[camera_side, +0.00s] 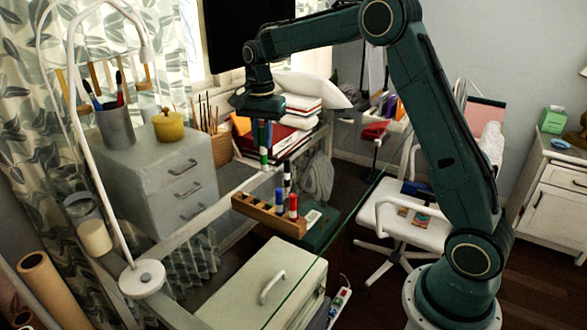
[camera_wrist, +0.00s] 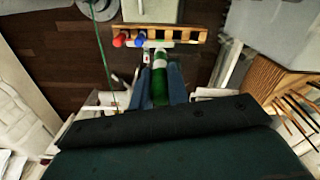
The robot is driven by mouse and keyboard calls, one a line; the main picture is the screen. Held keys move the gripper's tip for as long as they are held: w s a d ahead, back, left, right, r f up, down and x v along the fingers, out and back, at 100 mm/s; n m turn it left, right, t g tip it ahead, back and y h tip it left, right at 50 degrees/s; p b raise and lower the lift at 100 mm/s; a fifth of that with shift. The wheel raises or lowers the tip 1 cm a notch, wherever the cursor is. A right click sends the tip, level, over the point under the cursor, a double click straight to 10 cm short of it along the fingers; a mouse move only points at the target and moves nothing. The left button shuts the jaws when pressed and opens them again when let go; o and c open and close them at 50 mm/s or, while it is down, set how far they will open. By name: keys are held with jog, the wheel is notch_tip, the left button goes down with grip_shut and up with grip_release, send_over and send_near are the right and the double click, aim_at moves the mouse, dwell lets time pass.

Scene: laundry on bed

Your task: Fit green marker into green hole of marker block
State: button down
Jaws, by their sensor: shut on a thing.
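My gripper (camera_side: 262,128) is shut on the green marker (camera_side: 264,155), which hangs upright with its lower end in the air above the marker block. In the wrist view the green marker (camera_wrist: 159,88) sits between the blue fingers of my gripper (camera_wrist: 161,88). The wooden marker block (camera_side: 262,214) is a long narrow bar; it also shows in the wrist view (camera_wrist: 186,35). A blue marker (camera_side: 279,197) and a red marker (camera_side: 293,205) stand at the block's right end in the side view. The other slots look empty. Which hole is green is too small to tell.
Grey drawers (camera_side: 165,170) with a cup of pens (camera_side: 115,125) and a yellow pot (camera_side: 168,127) stand left. Stacked books (camera_side: 285,135) lie behind my gripper. A dark and white upright thing (camera_side: 287,175) is just behind the block. A cream case (camera_side: 262,285) is in front.

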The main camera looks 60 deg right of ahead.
aim_at(264, 170)
notch_tip(264, 170, down, 16)
jog(key=shift+f, duration=0.2)
dwell(0.7)
jog(key=shift+f, duration=0.1)
jog(key=c, duration=1.7)
grip_release()
jog(key=shift+o, duration=0.4)
notch_tip(264, 170, up, 12)
jog(key=shift+f, duration=0.1)
jog(key=shift+r, duration=0.25)
